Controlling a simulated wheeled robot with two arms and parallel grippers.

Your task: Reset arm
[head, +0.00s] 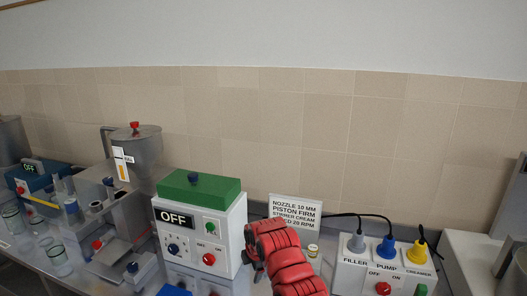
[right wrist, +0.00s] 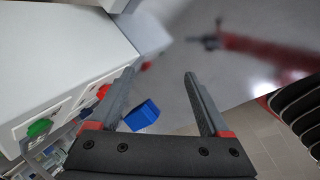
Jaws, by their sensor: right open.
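My right arm, red, rises at the bottom middle of the head view, in front of the bench. Its gripper (head: 250,250) is small and partly hidden there, beside the right side of the white control box. In the right wrist view the right gripper (right wrist: 159,80) is open, with its two dark fingers apart and nothing between the tips. A blue block (right wrist: 145,114) shows beyond and below the fingers, apart from them as far as I can tell. My left gripper does not show in the head view.
A white control box (head: 217,232) with a green top and "OFF" display stands close to my right arm. A sign (head: 296,212) stands behind. A white plug box (head: 383,276) is to the right. A metal hopper (head: 138,160) and several glass beakers are left.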

